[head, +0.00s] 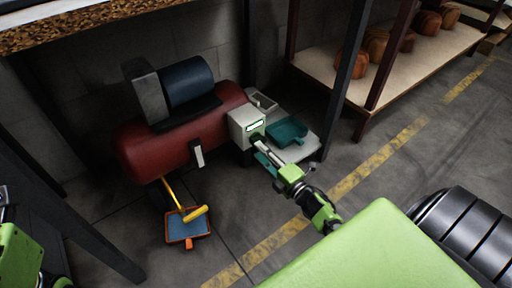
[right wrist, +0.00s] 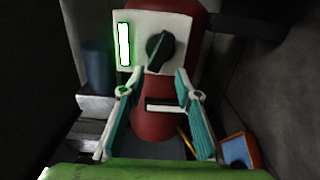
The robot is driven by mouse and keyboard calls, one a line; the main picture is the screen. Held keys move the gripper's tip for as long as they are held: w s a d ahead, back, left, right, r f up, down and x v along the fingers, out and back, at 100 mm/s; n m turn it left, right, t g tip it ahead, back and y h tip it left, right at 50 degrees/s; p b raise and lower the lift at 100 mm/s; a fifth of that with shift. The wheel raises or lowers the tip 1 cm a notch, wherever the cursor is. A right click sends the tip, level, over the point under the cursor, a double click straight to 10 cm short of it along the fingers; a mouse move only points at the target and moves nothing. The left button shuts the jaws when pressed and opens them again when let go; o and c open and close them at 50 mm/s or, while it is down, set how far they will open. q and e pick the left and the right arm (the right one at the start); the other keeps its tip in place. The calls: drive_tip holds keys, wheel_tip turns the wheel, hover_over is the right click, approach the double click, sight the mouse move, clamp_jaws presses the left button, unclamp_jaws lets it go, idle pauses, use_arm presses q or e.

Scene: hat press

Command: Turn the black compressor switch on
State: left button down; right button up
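The red compressor (head: 165,140) lies against the back wall with a pale control box (head: 240,122) at its right end. A white, green-edged light strip (head: 255,126) glows on the box; it also shows in the right wrist view (right wrist: 124,44). In the right wrist view the black switch (right wrist: 160,50) is a round knob on the box face, its grip ridge tilted. My right gripper (right wrist: 149,84) is open and empty, its fingers spread just below the knob, apparently not touching it. In the head view my right gripper (head: 259,147) partly hides the knob. My left gripper is out of view; only green arm parts show.
A blue-and-orange dustpan (head: 185,228) and yellow-handled brush (head: 194,213) are on the floor. Dark shelf posts (head: 347,78) stand to the right; the floor in front is mostly clear.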

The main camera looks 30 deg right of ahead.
drive_tip(key=s, duration=0.8)
drive_tip(key=shift+d, duration=0.35)
